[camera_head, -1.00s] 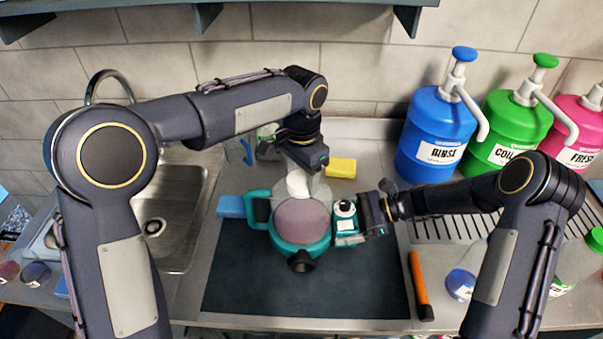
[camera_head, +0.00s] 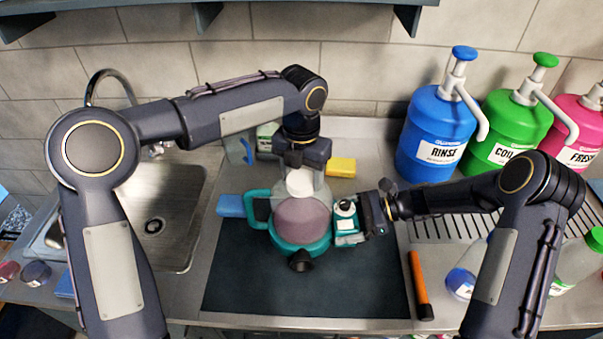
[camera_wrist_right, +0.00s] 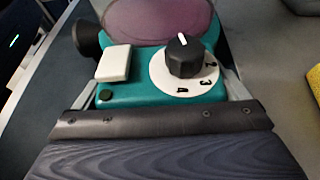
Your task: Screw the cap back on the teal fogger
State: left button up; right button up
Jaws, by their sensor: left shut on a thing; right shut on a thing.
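The teal fogger (camera_head: 290,241) stands on the dark mat, with a clear tank of pinkish liquid, a handle at the left and a black nozzle toward the front. A white cap (camera_head: 300,182) is at the top of its tank; whether it is threaded on cannot be told. My left gripper (camera_head: 301,167) is above the tank, shut on the cap, its fingers mostly hidden. My right gripper (camera_head: 361,230) is shut on the fogger's control box at the right side. In the right wrist view the box (camera_wrist_right: 128,92) shows a black dial and a white switch between my fingers.
A blue sponge (camera_head: 231,205) lies left of the fogger and a yellow sponge (camera_head: 341,167) behind it. Blue RINSE (camera_head: 437,130), green and pink pump jugs stand at the back right. An orange-handled tool (camera_head: 418,278) lies right of the mat (camera_head: 310,300). A sink (camera_head: 165,225) is at left.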

pick_arm(q)
jog(key=m, duration=0.2)
jog(key=shift+m, duration=0.4)
jog(key=o, duration=0.9)
jog(key=shift+o, duration=0.2)
jog(key=shift+r, duration=2.25)
pick_arm(e)
jog(key=shift+w, duration=0.1)
pick_arm(q)
jog(key=shift+c, duration=0.3)
